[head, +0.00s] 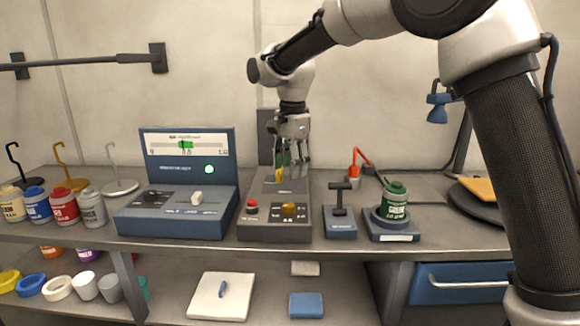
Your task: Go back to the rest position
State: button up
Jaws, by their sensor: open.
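My gripper (292,160) points down over the back of the workbench (320,247), above a grey device (275,222) with a red button and an amber knob. The fingers are apart and I see nothing held between them. My arm reaches in from the right side of the view and bends down to the gripper.
A blue console (178,215) with a lit display stands left of the gripper. A small press (341,222) and a green jar (394,200) on a base stand right. Several paint jars and hook stands line the left.

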jog(key=s+d+r+n+t, duration=0.1)
jog(key=s+d+n, duration=0.4)
jog(key=s+d, duration=1)
jog(key=s+d+r+n+t, duration=0.1)
jog(key=s+d+n, duration=0.4)
jog(key=s+d, duration=1)
jog(key=shift+d+r+n+t, duration=0.4)
jog(key=shift+d+t, duration=0.5)
jog(key=shift+d, duration=2.35)
